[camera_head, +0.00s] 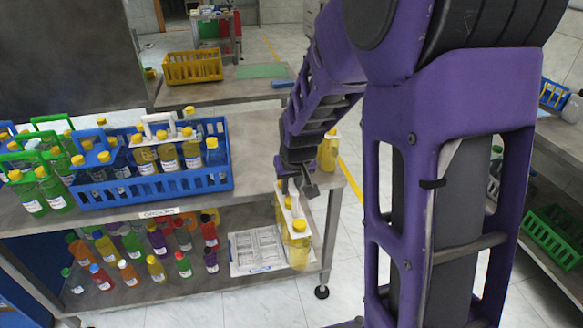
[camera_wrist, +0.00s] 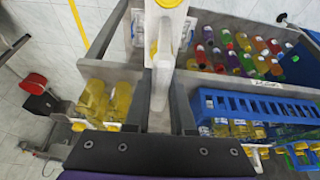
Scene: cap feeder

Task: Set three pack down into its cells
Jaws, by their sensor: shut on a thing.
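My gripper (camera_head: 297,188) points down in front of the right end of the bench, shut on the white handle of a three pack (camera_head: 297,222), a white carrier with yellow-capped yellow bottles. The carrier (camera_wrist: 165,60) also shows in the wrist view, its handle between my fingers (camera_wrist: 163,105). The pack hangs roughly upright at the right side of a pale tray with rectangular cells (camera_head: 258,247) on the lower shelf. It hides the tray's right part. I cannot tell whether the bottle bottoms are inside cells or above them.
Several loose coloured bottles (camera_head: 154,266) stand left of the tray. The upper shelf (camera_head: 252,150) lies close to my gripper and carries a blue crate (camera_head: 222,176) of bottle packs. Another yellow pack (camera_head: 328,152) stands at its right end, also seen in the wrist view (camera_wrist: 105,100).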

